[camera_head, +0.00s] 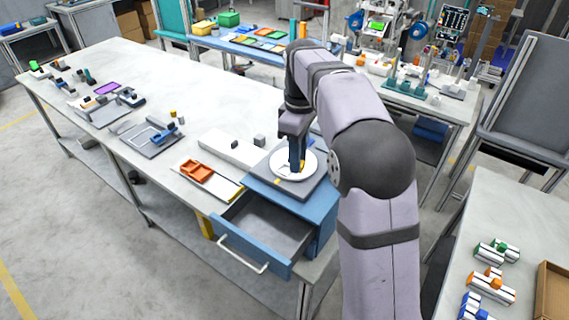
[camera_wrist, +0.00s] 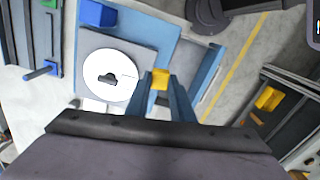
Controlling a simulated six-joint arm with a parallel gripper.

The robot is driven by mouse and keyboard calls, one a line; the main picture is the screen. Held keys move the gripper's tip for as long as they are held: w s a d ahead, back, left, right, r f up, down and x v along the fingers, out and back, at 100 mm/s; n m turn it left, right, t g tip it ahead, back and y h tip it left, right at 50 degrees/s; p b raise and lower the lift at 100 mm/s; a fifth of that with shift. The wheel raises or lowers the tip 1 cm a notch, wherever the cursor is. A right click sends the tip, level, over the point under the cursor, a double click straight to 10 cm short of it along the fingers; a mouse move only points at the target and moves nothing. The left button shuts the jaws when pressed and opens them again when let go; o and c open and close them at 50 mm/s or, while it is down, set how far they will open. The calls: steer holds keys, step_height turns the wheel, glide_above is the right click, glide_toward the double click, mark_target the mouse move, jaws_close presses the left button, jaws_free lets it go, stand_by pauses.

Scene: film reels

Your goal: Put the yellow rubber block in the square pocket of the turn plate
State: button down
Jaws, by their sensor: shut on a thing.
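The turn plate (camera_head: 306,172) is a white disc on a grey square base on top of a blue drawer cabinet. In the wrist view the white disc (camera_wrist: 122,66) shows a dark shape near its middle; I cannot tell whether this is the square pocket. My gripper (camera_head: 296,166) points down at the disc in the head view and hides part of it. In the wrist view my gripper (camera_wrist: 161,86) is shut on the yellow rubber block (camera_wrist: 160,77), which shows between the fingertips, right of the disc. Its height above the plate is unclear.
The blue cabinet's drawer (camera_head: 262,228) stands open and empty at the front. An orange tray (camera_head: 197,171) lies on the table to the left, near a white slab (camera_head: 222,146) with a dark piece. The table's far left holds several small parts.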

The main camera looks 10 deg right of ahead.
steer(key=w+a+r+n+p, duration=0.1)
steer(key=w+n+p, duration=0.5)
steer(key=w+n, duration=0.4)
steer(key=n, duration=0.6)
steer(key=shift+a+r+p, duration=0.25)
steer(key=shift+r+p, duration=0.05)
steer(key=shift+r, duration=0.1)
steer(key=shift+f, duration=0.1)
glide_above(285, 171)
step_height(285, 171, down, 4)
steer(key=shift+f+p, duration=0.85)
steer(key=shift+f, duration=2.05)
steer(key=shift+f, duration=0.1)
steer(key=shift+f, duration=0.35)
